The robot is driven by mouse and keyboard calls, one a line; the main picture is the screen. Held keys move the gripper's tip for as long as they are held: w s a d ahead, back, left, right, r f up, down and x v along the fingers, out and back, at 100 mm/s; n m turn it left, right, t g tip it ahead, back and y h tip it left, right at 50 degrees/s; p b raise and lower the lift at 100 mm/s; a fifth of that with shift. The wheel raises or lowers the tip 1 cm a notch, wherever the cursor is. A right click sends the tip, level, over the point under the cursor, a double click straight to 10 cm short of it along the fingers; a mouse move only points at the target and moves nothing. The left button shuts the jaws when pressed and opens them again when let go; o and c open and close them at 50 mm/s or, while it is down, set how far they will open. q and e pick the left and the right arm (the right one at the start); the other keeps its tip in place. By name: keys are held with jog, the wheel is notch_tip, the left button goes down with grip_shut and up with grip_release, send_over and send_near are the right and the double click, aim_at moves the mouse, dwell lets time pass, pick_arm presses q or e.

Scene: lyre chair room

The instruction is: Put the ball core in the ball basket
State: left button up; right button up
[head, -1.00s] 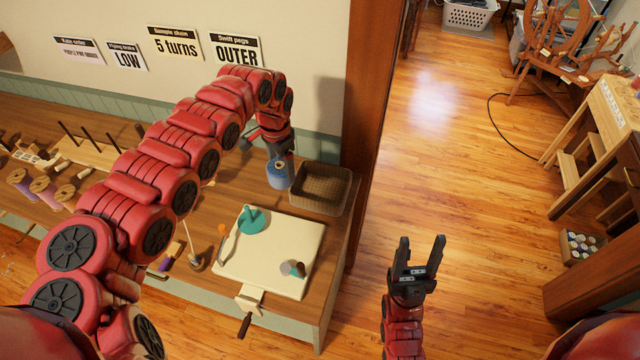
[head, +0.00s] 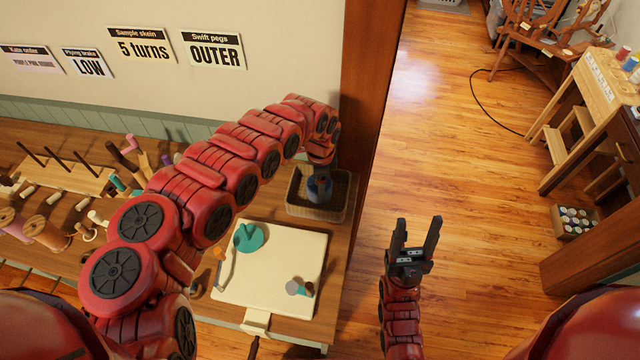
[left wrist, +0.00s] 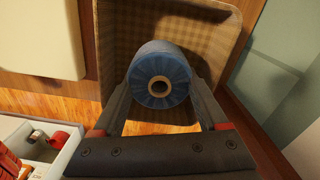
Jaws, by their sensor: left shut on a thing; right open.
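The ball core (head: 319,187) is a blue wound spool with a brown hollow centre. It also shows in the left wrist view (left wrist: 148,84). My left gripper (head: 320,172) is shut on it, one finger on each side. The ball basket (head: 346,196) is a brown woven open basket at the bench's right end. In the left wrist view its wall (left wrist: 222,45) surrounds the far side of the core. The core is over or inside the basket opening; whether it touches the bottom I cannot tell. My right gripper (head: 418,240) is open and empty over the floor.
A cream board (head: 270,285) with a teal piece (head: 249,237) and small grey parts lies in front of the basket. Spools and a peg rack (head: 65,175) fill the bench's left. A wooden door post (head: 368,100) stands close right of the basket.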

pick_arm(q)
jog(key=shift+f, duration=0.65)
jog(key=shift+f, duration=0.2)
jog(key=o, duration=1.5)
jog(key=shift+c, duration=0.2)
jog(key=shift+r, duration=0.15)
jog(key=shift+r, duration=0.25)
notch_tip(320, 180, up, 12)
jog(key=b, duration=0.2)
jog(key=shift+f+b, duration=0.15)
jog(key=shift+b, duration=0.25)
